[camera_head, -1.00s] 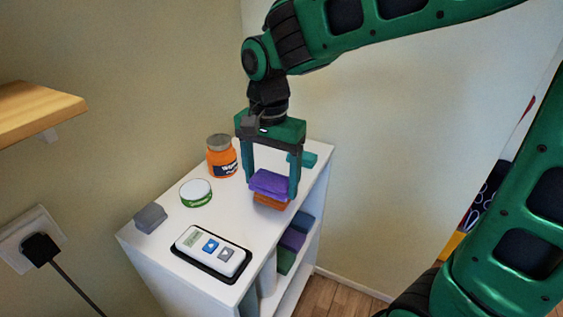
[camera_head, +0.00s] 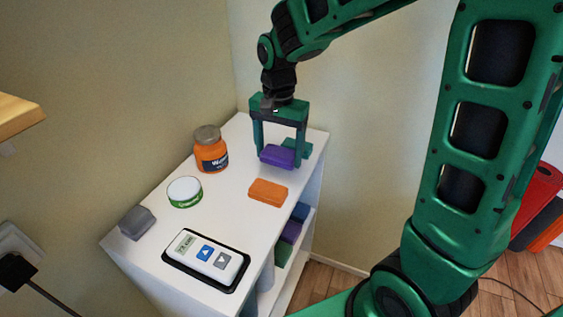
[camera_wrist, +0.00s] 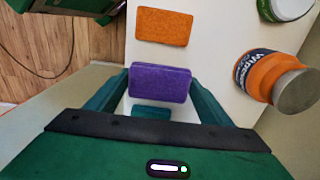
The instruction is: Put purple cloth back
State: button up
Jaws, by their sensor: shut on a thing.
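The purple cloth (camera_head: 278,156) is a folded block held between the fingers of my gripper (camera_head: 279,150), above the white cabinet top near its back right. It also shows between the fingers in the wrist view (camera_wrist: 160,82). My gripper is shut on it. An orange cloth (camera_head: 268,192) lies flat on the cabinet top, in front of the purple one and apart from it. A teal cloth (camera_head: 297,147) lies behind the gripper, partly hidden by the fingers and the purple cloth.
On the white cabinet top (camera_head: 228,215) stand an orange jar (camera_head: 211,150), a white-and-green tin (camera_head: 185,191), a grey block (camera_head: 137,221) and a white device on a black base (camera_head: 206,254). Folded cloths, one purple (camera_head: 291,231), lie on the shelf below.

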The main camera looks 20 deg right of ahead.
aim_at(282, 172)
jog(key=shift+w+d+f, duration=0.7)
jog(key=shift+d+f, duration=0.05)
jog(key=shift+d, duration=0.1)
jog(key=shift+f, duration=1.9)
jog(key=o, duration=1)
notch_tip(282, 172, up, 12)
jog(key=shift+r, duration=0.1)
